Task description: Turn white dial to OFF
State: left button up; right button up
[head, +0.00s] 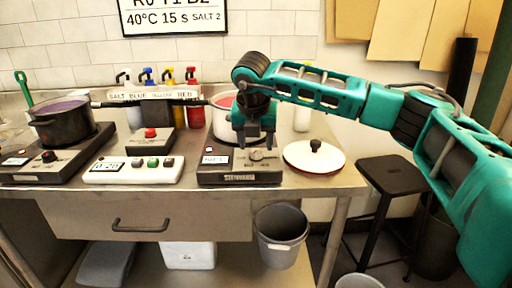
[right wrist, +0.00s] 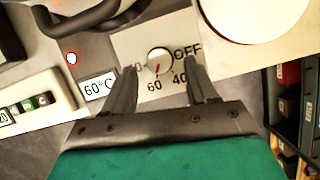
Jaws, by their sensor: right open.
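The white dial (right wrist: 159,61) shows in the right wrist view on the grey front panel of a hot plate. Its red mark points down, close to the printed 60. OFF is printed to its upper right and 40 to its lower right. A small display (right wrist: 99,87) left of it reads 60°C. My right gripper (right wrist: 161,80) is open, with one finger on each side of the dial; I cannot tell whether they touch it. In the head view my right gripper (head: 254,145) hangs over the front of the hot plate (head: 240,178). My left gripper is not in view.
A pot (head: 222,118) stands on the hot plate behind my gripper. A white lid (head: 314,157) lies to the right. A white timer box (head: 133,170) with buttons is to the left. A dark pot (head: 62,122) stands on another hot plate at far left.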

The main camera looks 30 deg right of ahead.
aim_at(256, 154)
jog(key=shift+x, duration=1.3)
jog(key=shift+c, duration=0.4)
jog(key=c, duration=1)
